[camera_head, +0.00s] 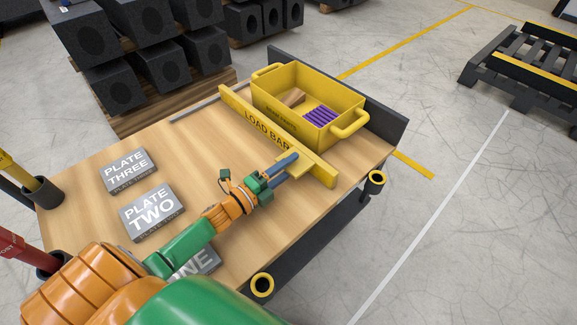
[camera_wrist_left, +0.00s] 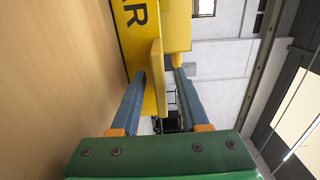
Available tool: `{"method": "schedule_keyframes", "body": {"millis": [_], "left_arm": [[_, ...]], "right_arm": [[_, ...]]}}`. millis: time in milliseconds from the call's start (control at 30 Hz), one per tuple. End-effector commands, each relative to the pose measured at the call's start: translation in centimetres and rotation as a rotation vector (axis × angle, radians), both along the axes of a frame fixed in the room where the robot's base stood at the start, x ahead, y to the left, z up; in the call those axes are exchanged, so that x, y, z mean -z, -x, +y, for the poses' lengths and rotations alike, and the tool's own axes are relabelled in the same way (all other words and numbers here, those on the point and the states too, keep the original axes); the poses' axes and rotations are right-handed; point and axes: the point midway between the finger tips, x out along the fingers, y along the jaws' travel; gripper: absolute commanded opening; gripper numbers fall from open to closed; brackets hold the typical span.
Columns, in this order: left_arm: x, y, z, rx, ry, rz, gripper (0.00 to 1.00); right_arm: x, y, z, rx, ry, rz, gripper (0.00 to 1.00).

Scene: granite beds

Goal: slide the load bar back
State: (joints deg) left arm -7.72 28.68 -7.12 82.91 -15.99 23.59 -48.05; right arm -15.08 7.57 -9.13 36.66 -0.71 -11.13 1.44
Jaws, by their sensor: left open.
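The yellow load bar (camera_head: 316,164) lies across the wooden table top in front of a yellow bin (camera_head: 354,103), which holds purple and brown pieces. Its lettering partly shows in the left wrist view, where the bar (camera_wrist_left: 132,48) is at the top. My left gripper (camera_head: 293,165) is at the near side of the bar, towards its right end. Its blue fingers are open. In the left wrist view a yellow tab (camera_wrist_left: 156,62) on the bar stands between the fingertips (camera_wrist_left: 160,74). Contact cannot be told. My right gripper is not in view.
Plate three (camera_head: 128,170) and plate two (camera_head: 150,212) lie on the table's left part. A third plate (camera_head: 200,263) is partly hidden under my arm. A dark rail (camera_head: 390,118) borders the table's far edge. Bare wood lies between the plates and the bar.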

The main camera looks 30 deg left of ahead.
Motion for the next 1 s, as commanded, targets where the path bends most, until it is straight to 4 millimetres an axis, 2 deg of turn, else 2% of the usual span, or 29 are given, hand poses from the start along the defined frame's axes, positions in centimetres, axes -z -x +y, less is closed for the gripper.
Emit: {"method": "schedule_keyframes", "body": {"millis": [33, 167, 200, 1000], "left_arm": [[-0.01, 0.01, 0.0, 0.0, 0.0, 0.0, 0.4], [-0.01, 0.02, 0.0, 0.0, 0.0, 0.0, 0.04], [-0.01, 0.02, 0.0, 0.0, 0.0, 0.0, 0.0], [0.01, 0.04, 0.0, 0.0, 0.0, 0.0, 0.0]], "right_arm": [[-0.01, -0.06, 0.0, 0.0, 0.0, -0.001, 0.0], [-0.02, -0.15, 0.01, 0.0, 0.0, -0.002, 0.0], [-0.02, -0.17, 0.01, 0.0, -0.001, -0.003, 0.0], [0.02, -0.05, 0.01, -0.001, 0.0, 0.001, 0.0]]}}
